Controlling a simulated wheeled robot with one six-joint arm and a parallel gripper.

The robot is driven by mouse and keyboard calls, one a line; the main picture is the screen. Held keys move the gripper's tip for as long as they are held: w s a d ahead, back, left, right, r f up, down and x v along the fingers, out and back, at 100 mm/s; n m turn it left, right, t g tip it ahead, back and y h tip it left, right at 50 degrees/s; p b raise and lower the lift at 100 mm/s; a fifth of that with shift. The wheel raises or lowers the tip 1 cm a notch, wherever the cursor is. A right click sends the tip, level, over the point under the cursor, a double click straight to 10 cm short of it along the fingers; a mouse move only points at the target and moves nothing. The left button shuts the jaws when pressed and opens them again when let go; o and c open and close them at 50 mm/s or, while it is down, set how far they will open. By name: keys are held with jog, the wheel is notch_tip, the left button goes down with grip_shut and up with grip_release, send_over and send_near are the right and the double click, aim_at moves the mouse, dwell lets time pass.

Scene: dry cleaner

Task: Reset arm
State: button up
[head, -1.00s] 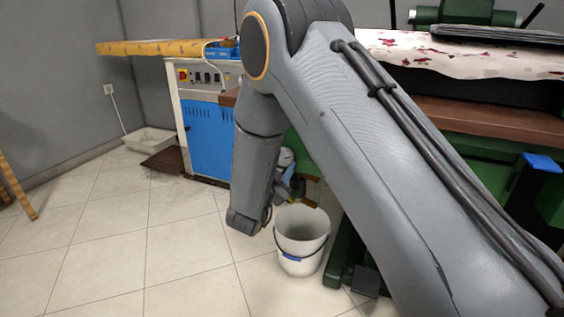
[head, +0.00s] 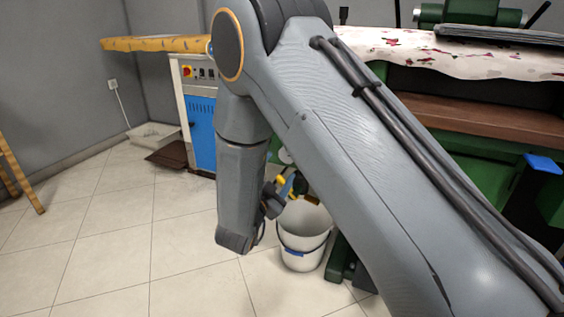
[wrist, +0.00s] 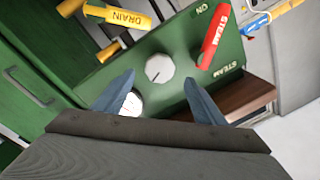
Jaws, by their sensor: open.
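My gripper (wrist: 160,97) shows in the wrist view as two blue-grey fingers held apart, with nothing between them. They point at a green control panel (wrist: 172,45) with a white round knob (wrist: 159,68), a red STEAM lever (wrist: 214,44) and a yellow DRAIN lever (wrist: 117,15). A gauge (wrist: 131,104) is partly hidden behind the left finger. In the head view my arm crosses the middle and bends down.
A white bucket (head: 303,236) stands on the floor just right of my wrist. A green press with a floral cover (head: 420,50) fills the right. A blue-fronted cabinet (head: 201,130) stands behind my arm. Tiled floor (head: 120,240) at left is clear.

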jog(key=shift+s+a, duration=0.15)
jog(key=shift+s, duration=0.45)
